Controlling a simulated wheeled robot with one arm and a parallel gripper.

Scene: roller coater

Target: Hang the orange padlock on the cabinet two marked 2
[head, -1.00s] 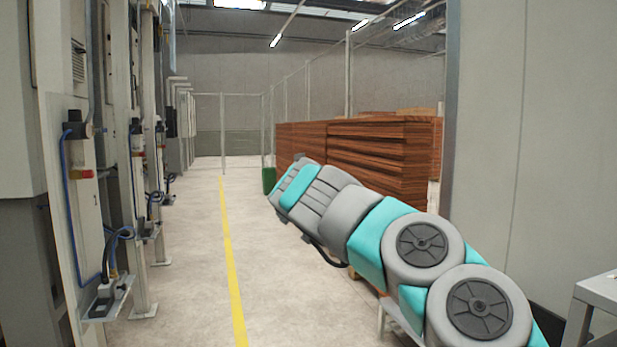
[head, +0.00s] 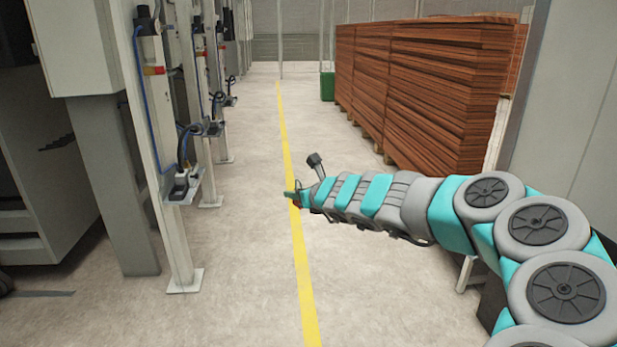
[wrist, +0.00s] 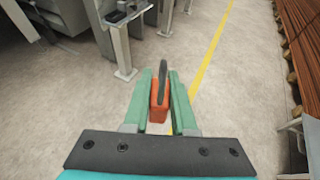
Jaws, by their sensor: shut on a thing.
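My gripper (wrist: 170,100) is shut on the orange padlock (wrist: 158,112), which sits between the two green fingers in the wrist view. The padlock's dark shackle (wrist: 163,78) points forward, away from the palm. In the head view my gripper (head: 291,196) is at the end of my outstretched arm, over the aisle floor near the yellow line. The padlock is too small to make out clearly there. No cabinet marked 2 can be made out in either view.
Machine posts with blue cables and small shelves (head: 183,190) stand along the left. Stacked brown boards (head: 430,90) stand on the right, with a green bin (head: 327,86) farther back. The aisle with its yellow line (head: 303,270) is clear.

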